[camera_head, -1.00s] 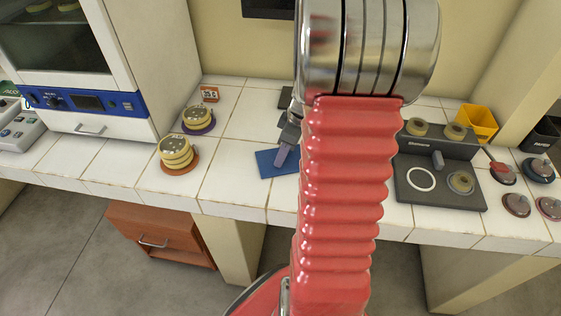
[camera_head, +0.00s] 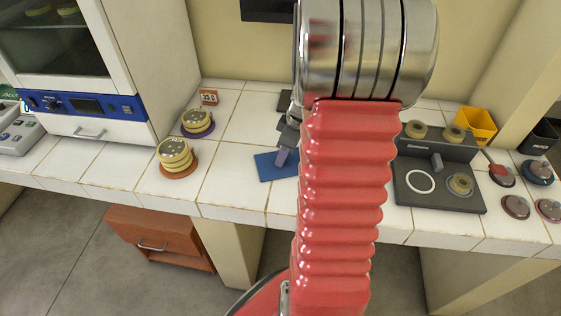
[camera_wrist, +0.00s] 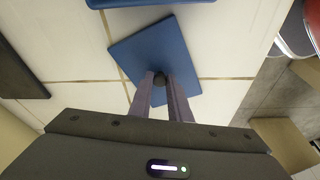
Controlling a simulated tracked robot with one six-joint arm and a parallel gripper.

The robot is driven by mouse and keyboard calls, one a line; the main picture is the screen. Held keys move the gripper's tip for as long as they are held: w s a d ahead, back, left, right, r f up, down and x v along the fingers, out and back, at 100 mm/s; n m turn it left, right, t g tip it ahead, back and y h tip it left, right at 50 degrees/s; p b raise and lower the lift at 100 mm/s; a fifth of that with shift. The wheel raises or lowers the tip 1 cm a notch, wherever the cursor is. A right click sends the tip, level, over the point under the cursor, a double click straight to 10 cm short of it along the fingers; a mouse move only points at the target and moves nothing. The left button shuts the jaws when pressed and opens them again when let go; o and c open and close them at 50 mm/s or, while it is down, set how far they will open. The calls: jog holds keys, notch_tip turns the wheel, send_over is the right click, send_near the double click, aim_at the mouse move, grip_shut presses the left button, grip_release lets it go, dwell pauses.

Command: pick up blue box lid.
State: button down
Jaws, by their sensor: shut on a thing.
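The blue box lid (camera_wrist: 180,38) is a flat blue square with a small dark knob (camera_wrist: 160,79) in the wrist view. In the head view the lid (camera_head: 268,166) shows on the white counter just left of my red arm, which hides part of it. My gripper (camera_wrist: 162,82) is shut on the lid's knob, its two fingers closed on either side. In the head view my gripper (camera_head: 283,156) reaches down to the lid. I cannot tell whether the lid is clear of the counter.
Another blue object (camera_wrist: 150,2) shows at the wrist view's top edge, mostly cut off. Stacked dishes (camera_head: 175,154) stand to the left, beside an incubator (camera_head: 85,103). A dark device (camera_head: 438,185) and a yellow bin (camera_head: 475,124) are to the right. The counter's front edge is close.

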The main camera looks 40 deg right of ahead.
jog(key=shift+r, duration=0.1)
notch_tip(320, 180, up, 10)
dwell(0.4)
dwell(0.5)
